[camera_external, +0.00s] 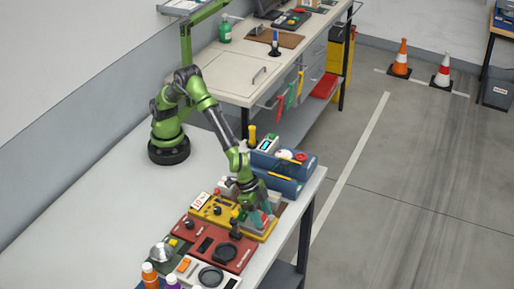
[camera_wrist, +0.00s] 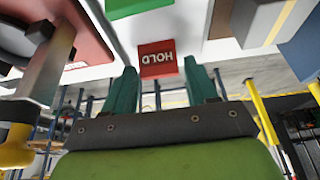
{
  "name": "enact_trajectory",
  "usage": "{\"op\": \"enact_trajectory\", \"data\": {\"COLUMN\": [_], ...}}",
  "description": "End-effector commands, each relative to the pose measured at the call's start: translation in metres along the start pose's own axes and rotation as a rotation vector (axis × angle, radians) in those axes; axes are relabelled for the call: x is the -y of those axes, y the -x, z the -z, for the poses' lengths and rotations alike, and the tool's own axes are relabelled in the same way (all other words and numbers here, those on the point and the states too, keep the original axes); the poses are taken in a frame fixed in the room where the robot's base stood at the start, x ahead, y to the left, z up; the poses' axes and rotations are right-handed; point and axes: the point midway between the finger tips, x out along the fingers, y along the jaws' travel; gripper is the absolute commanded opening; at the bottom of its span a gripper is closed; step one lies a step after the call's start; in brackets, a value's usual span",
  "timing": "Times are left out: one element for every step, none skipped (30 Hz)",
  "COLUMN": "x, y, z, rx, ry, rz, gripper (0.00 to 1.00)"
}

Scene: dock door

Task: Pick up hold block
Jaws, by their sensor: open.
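The hold block (camera_wrist: 158,62) is a small dark red block with white "HOLD" lettering, upside down in the wrist view. It shows beyond and between the fingertips of my gripper (camera_wrist: 160,76). The teal fingers are spread apart, with nothing seen held between them. How far the block is from the fingers is hard to tell. In the external view my gripper (camera_external: 253,215) is low over the right end of the row of panels, and it partly hides what lies there; I cannot make out the lettering in that view.
In the wrist view a green block (camera_wrist: 138,7) and a grey block with a yellow stripe (camera_wrist: 268,22) lie close by. A yellow panel (camera_external: 222,213), a red panel (camera_external: 217,246) and blue bins (camera_external: 292,168) crowd the gripper. The white bench (camera_external: 100,205) is clear at left.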

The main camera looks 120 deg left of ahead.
Motion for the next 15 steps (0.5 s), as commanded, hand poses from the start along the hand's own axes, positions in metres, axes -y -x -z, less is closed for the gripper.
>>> {"op": "enact_trajectory", "data": {"x": [0.0005, 0.0003, 0.0001, 0.0000, 0.0000, -0.0001, -0.0001, -0.0001, -0.0001, -0.0002, -0.0002, -0.0002, -0.0002, -0.0002, -0.0002], "y": [-0.0066, -0.0090, -0.0111, -0.0123, -0.0129, -0.0132, -0.0131, -0.0130, -0.0129, -0.0128, -0.0127, -0.0127, -0.0127, -0.0126, -0.0126], "z": [-0.0003, -0.0003, -0.0001, 0.0000, 0.0000, 0.0001, 0.0001, 0.0001, 0.0001, 0.0001, 0.0001, 0.0001, 0.0001, 0.0001, 0.0001], "rx": [0.002, 0.001, 0.000, 0.000, 0.000, 0.000, -0.001, -0.001, -0.001, -0.001, -0.001, -0.001, -0.001, 0.000, 0.000], "ry": [0.000, 0.000, 0.000, 0.000, 0.000, 0.000, 0.000, 0.000, 0.000, 0.000, 0.000, 0.000, 0.000, 0.000, 0.000], "rz": [0.001, 0.001, 0.000, 0.000, -0.001, -0.001, -0.001, -0.001, -0.001, -0.001, -0.001, -0.001, -0.001, -0.001, -0.001], "gripper": [0.57, 0.57, 0.57, 0.57, 0.57, 0.57, 0.57, 0.57, 0.57, 0.57, 0.56, 0.50, 0.45, 0.41, 0.34]}}
